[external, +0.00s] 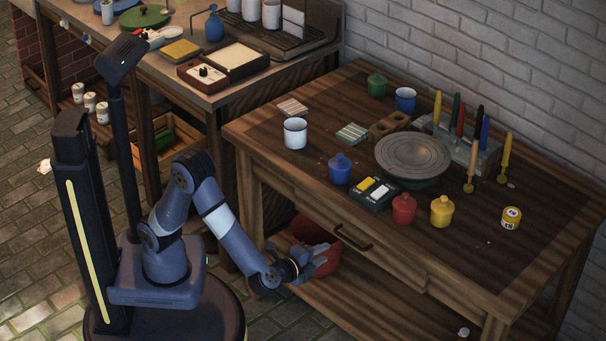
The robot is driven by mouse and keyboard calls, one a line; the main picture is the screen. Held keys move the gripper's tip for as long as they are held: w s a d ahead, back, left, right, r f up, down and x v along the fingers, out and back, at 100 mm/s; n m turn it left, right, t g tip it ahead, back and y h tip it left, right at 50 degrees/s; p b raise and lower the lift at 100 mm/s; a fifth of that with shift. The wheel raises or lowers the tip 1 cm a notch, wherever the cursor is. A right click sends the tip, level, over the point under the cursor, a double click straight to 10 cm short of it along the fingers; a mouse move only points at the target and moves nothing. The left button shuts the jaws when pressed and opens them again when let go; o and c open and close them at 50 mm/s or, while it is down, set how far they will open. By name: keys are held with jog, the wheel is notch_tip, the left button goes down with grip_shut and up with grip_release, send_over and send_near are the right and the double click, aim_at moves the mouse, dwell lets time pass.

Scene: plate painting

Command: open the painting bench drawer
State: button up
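The wooden painting bench (262,128) stands at the right against a white brick wall. Its drawer (322,214) is set in the front under the top and looks flush with the frame, so it appears closed. A dark curved handle (353,238) is on the drawer front. My gripper (318,257) is in front of the bench, to the left of and lower than the handle, apart from it. It appears to hold nothing. The gap between its fingers is too small to judge. A red bowl-like thing behind my gripper is partly hidden.
On the bench top are a grey wheel plate (413,155), paint pots such as a blue one (340,169) and a red one (403,209), a white mug (295,133) and upright brushes. A second bench (215,98) stands at the back left. A lower shelf (375,300) runs beneath the drawer.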

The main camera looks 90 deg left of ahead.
jog(key=b+x, duration=0.2)
jog(key=x, duration=0.8)
jog(key=shift+w+a, duration=0.2)
jog(key=shift+w, duration=0.1)
grip_shut()
